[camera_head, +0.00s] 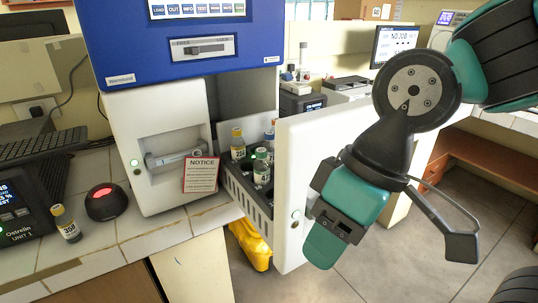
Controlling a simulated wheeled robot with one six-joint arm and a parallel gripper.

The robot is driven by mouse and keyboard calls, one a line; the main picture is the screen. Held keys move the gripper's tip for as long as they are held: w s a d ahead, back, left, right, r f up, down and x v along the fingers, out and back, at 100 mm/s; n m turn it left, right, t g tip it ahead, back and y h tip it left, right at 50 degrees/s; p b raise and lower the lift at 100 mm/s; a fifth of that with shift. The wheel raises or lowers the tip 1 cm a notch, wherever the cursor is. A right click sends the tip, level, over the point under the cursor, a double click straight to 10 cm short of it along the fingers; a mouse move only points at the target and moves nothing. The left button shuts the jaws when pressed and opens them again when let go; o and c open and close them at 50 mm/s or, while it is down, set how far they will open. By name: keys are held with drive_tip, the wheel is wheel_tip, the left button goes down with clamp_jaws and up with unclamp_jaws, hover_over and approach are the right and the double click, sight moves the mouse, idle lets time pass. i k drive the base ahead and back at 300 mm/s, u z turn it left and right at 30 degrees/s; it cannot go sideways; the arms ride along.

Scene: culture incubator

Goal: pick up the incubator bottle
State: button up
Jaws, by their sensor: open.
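An open drawer (246,197) of the incubator (160,140) holds several small bottles upright. One bottle with a yellow-orange cap (238,145) stands at its left side. A bottle with a green cap (261,168) stands nearer the front. At least one more stands behind, partly hidden by the drawer front (291,212). Another small amber bottle (67,224) stands on the bench at the far left. I cannot tell which one is the incubator bottle. My gripper (328,222) is open and empty, in front and to the right of the drawer front, apart from the bottles.
A white panel with a handle (175,157) and a red-bordered notice (201,174) sits left of the drawer. A black device with a red light (104,202) is on the tiled bench. A yellow object (250,245) lies below the drawer. Open floor is at the lower right.

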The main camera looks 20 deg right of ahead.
sight(269, 143)
drive_tip(key=k, duration=0.6)
drive_tip(key=z, duration=0.05)
drive_tip(key=i, duration=0.65)
drive_tip(key=u, duration=0.55)
drive_tip(key=i, duration=0.5)
drive_tip(key=u, duration=0.45)
